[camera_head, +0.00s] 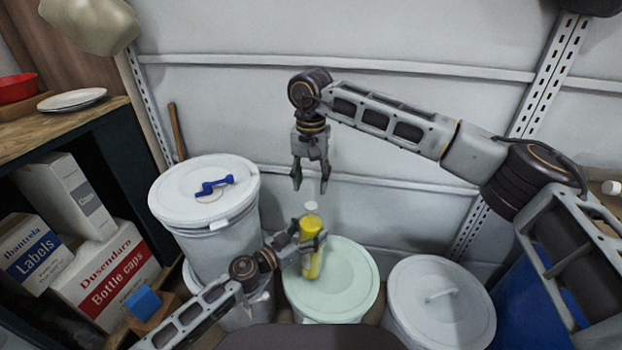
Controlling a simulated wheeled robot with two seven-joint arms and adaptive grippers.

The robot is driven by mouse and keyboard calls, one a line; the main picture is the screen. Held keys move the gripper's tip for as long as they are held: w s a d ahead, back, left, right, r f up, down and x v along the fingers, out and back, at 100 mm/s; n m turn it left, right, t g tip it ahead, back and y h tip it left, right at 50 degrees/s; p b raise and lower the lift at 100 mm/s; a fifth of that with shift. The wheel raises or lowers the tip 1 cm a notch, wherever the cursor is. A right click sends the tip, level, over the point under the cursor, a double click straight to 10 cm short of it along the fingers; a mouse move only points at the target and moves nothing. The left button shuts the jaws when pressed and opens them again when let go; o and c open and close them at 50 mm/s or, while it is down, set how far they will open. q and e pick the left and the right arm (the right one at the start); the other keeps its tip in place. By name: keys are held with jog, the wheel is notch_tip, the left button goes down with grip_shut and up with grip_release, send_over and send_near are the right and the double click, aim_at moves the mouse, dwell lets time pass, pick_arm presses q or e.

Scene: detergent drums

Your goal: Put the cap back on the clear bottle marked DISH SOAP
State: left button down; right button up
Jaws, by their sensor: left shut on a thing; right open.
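A bottle with yellow contents (311,232) stands nearly upright, slightly tilted, above the pale green lid of the middle drum (345,290). Its label cannot be read. A small white piece (311,206) shows at the bottle's top; I cannot tell whether it is the cap or the neck. My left gripper (316,243) comes from the lower left and is shut on the bottle's body. My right gripper (311,190) points down above the bottle's top, open, with nothing seen between its fingers.
A white drum (205,240) with a blue tool (214,186) on its lid stands at left. A grey-lidded drum (440,300) stands at right. Boxes (105,275) fill the left shelf. A small white object (611,187) lies at the far right.

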aim_at(311, 205)
jog(key=shift+f, duration=3.95)
jog(key=shift+c, duration=0.2)
grip_shut()
